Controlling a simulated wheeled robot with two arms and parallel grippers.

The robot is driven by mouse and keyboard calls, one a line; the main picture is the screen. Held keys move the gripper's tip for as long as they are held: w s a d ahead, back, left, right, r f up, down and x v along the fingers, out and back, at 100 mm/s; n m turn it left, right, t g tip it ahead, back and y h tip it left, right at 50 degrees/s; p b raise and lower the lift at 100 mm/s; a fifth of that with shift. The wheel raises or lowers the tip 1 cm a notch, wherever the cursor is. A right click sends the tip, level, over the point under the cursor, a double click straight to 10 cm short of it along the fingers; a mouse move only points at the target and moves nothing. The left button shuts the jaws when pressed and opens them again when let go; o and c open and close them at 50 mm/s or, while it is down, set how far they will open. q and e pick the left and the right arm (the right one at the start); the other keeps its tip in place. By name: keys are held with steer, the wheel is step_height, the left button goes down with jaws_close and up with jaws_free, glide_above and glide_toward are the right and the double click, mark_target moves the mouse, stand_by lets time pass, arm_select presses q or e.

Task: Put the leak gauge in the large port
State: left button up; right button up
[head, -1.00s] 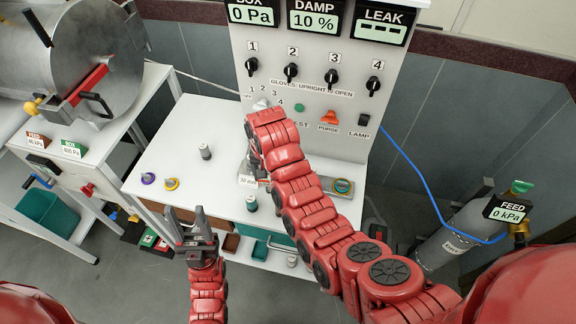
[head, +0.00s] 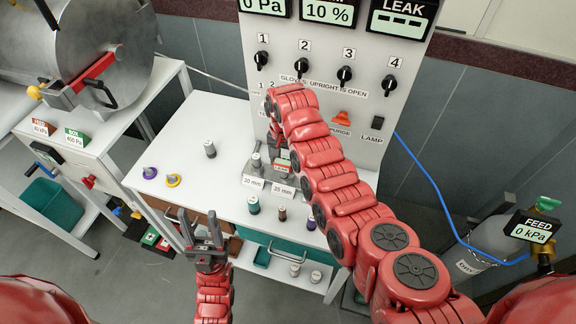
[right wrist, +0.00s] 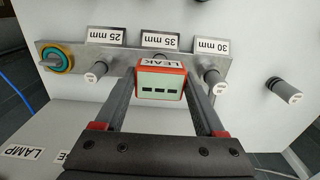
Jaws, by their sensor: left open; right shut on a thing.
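The leak gauge (right wrist: 161,83) is a small red-framed block with a grey-green display showing dashes and a LEAK label on top. My right gripper (right wrist: 161,92) is shut on it, one finger on each side. In the right wrist view the gauge appears at the middle place of a metal rail (right wrist: 128,63), by the 35 mm label (right wrist: 160,40); I cannot tell whether it is seated. In the head view the gauge (head: 282,164) is partly hidden by my right arm. No port is labelled large. My left gripper (head: 205,236) is open and empty before the table's front edge.
Stubs stand by the 25 mm (right wrist: 95,74) and 30 mm (right wrist: 213,80) labels, beside the gauge. A loose grey cylinder (head: 210,150) and purple (head: 149,173) and yellow (head: 173,180) rings lie left on the table. The upright control panel (head: 330,110) stands behind.

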mark_target(286, 156)
steer(key=w+b, duration=0.1)
steer(key=b, duration=0.2)
steer(key=w+f+b, duration=0.1)
steer(key=b, duration=0.1)
steer(key=shift+w+d, duration=0.35)
steer(key=shift+d, duration=0.05)
steer(key=f+b, duration=0.3)
steer(key=shift+w+d, duration=0.15)
steer(key=shift+d, duration=0.05)
steer(key=shift+w, duration=0.1)
steer(key=o, duration=1.4)
steer(key=shift+f, duration=0.15)
